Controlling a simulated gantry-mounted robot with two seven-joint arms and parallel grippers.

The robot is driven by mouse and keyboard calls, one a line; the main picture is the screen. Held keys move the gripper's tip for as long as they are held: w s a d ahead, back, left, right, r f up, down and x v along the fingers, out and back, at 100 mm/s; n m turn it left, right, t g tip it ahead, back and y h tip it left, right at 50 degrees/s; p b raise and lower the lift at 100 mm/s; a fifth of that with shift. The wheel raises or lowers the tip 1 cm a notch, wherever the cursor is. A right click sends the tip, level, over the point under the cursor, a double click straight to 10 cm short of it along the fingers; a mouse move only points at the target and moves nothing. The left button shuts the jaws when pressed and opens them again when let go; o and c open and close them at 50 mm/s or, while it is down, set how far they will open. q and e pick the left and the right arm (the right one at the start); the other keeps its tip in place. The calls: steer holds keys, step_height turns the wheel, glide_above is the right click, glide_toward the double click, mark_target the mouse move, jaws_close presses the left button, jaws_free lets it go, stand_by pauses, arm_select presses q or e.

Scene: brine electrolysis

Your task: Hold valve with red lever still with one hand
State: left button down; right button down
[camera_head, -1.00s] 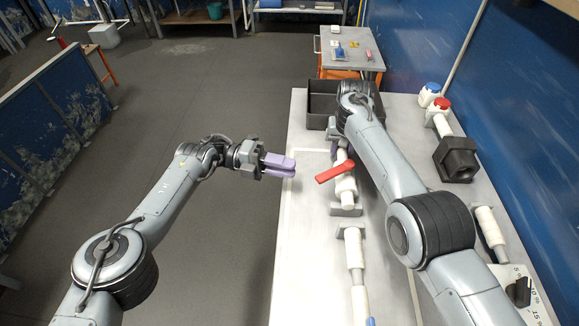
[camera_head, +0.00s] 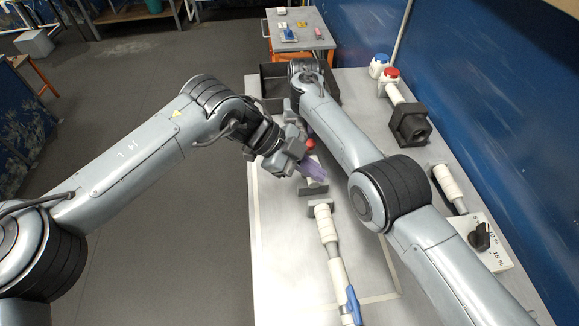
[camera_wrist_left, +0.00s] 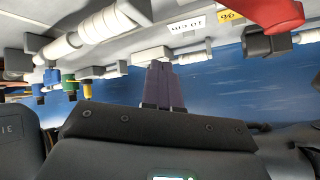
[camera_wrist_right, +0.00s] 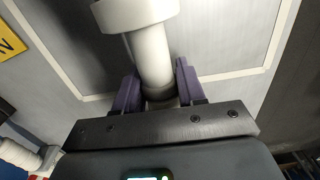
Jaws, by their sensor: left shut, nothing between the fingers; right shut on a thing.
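The valve with the red lever stands on the grey-white bench, mostly hidden by my arms in the head view. Its red lever (camera_head: 309,144) shows in part just behind my left fingers, and at the upper right of the left wrist view (camera_wrist_left: 272,14). My left gripper (camera_head: 314,171) has its purple fingers shut and empty, above the near part of the valve; I cannot tell if they touch it. My right gripper (camera_wrist_right: 158,88) is shut around a narrow grey section of a white pipe (camera_wrist_right: 152,50), which appears to be the valve's far end. My right arm hides this grip in the head view.
A white pipe (camera_head: 328,233) with a blue lever (camera_head: 353,304) lies nearer on the bench. A dark bin (camera_head: 270,88) sits at the far end.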

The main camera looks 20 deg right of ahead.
arm_select(q)
steer(key=s+n+y, duration=0.1)
steer(key=s+n+t+y, duration=0.1)
steer(key=s+f+n+t+y, duration=0.1)
steer(key=shift+s+a+n, duration=0.15)
steer(key=shift+a+n, duration=0.15)
steer(key=s+a+r+n+t+y, duration=0.35)
steer(key=r+n+t, duration=0.35)
steer(key=n+t, duration=0.4)
steer(key=w+f+g, duration=0.1)
steer(key=w+f, duration=0.7)
steer(key=w, duration=0.2)
steer(key=shift+a+n+y, duration=0.15)
steer(key=shift+n+y, duration=0.2)
steer(key=shift+n, duration=0.05)
